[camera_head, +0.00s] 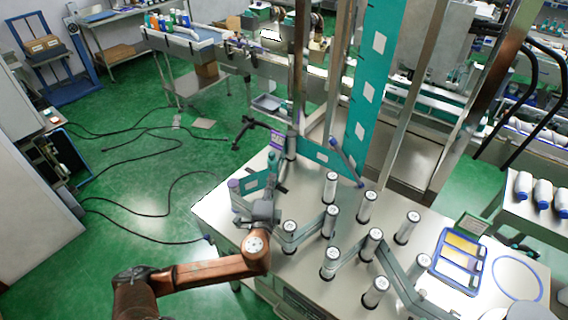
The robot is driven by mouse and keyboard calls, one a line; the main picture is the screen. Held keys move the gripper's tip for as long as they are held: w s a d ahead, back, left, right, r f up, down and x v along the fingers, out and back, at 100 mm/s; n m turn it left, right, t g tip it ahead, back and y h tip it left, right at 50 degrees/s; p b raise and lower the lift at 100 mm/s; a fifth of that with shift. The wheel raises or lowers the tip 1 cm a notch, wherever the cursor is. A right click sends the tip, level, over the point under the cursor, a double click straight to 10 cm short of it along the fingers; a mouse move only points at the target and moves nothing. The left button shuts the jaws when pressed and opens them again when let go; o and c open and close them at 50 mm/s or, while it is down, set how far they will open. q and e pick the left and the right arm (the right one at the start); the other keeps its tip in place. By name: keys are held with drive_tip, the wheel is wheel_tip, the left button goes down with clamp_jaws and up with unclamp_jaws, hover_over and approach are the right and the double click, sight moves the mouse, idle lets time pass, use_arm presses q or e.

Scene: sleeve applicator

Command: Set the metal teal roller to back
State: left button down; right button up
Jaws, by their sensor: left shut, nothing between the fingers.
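A teal web (375,80) with pale labels runs down from the top and turns left across the table. It passes a tilted metal roller (347,162) with blue ends. A short teal strip (257,182) continues at the left side, by a small teal upright piece (271,160). I cannot tell for sure which of these is the teal roller. My left gripper (268,192) is by the strip at the table's left side, shut and holding nothing. Its fingertips are small and partly hidden among the machine parts. My right gripper is not in view.
Several upright white-and-metal rollers (331,187) crowd the tabletop (225,214) right of my left gripper. Tall metal posts (299,70) rise behind. A blue-rimmed tray (459,258) with coloured panels lies at the right. Green floor at left is open, with loose black cables (150,225).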

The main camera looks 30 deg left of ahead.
sight(269, 157)
use_arm(q)
drive_tip(key=shift+w+f, duration=0.4)
drive_tip(key=shift+f, duration=0.2)
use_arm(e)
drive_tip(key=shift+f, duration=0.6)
use_arm(q)
drive_tip(key=b+x, duration=0.2)
drive_tip(key=x, duration=0.8)
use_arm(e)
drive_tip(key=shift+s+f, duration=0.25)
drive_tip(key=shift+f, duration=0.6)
use_arm(q)
drive_tip(key=shift+a+f, duration=0.1)
drive_tip(key=shift+w+a, duration=0.15)
drive_tip(key=shift+a, duration=1.8)
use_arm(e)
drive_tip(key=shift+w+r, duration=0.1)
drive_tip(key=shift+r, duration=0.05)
